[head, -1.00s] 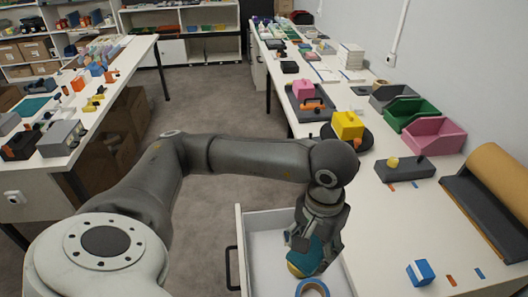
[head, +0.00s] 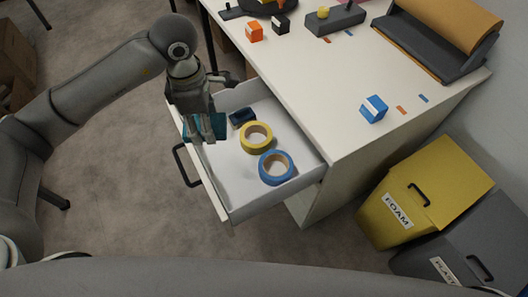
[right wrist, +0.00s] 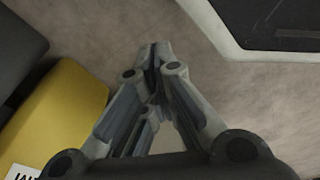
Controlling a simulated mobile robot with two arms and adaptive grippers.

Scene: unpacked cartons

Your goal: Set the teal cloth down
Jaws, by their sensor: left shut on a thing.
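The teal cloth (head: 219,125) shows between the fingers of my left gripper (head: 204,137). The gripper is shut on it, over the front left part of the open drawer (head: 228,163). The fingers hide part of the cloth. I cannot tell how high it is above the drawer floor. My right gripper (right wrist: 156,58) shows in the right wrist view, its fingertips together with nothing visible between them, above the grey floor.
A yellow FOAM bin (head: 420,195) and a grey bin (head: 480,240) stand at right.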

